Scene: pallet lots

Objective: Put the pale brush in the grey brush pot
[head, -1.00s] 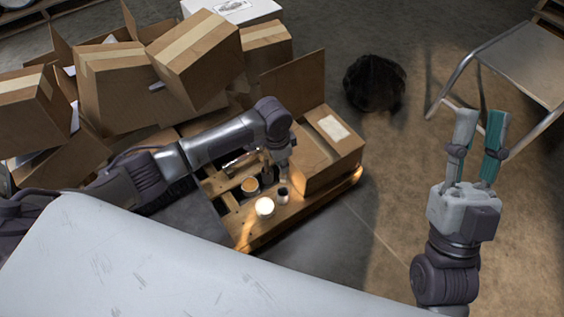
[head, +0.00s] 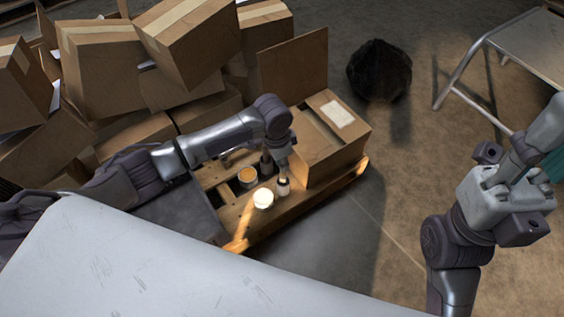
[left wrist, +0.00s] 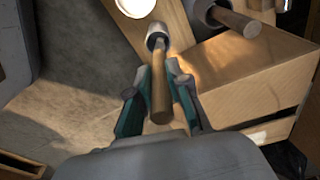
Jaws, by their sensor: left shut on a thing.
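My left gripper (head: 283,168) points down over the pallet, its teal fingers (left wrist: 155,88) shut on the wooden handle of a brush (left wrist: 160,95). The brush's far end reaches into the mouth of a small grey pot (left wrist: 157,30), which shows in the head view (head: 283,188). The bristles are hidden, and I cannot tell whether the brush rests on the pot's bottom. A darker pot (left wrist: 199,12) beside it has another wooden handle (left wrist: 235,19) sticking out. My right gripper (head: 535,150) is raised at the right, away from the pots; its fingers overlap in view.
A bright white round container (head: 263,198) and an orange-topped pot (head: 248,177) stand close by on the wooden pallet (head: 245,232). An open cardboard box (head: 335,150) stands right of the pots. Stacked boxes (head: 100,65) crowd the left. A black bag (head: 380,70) lies beyond on open floor.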

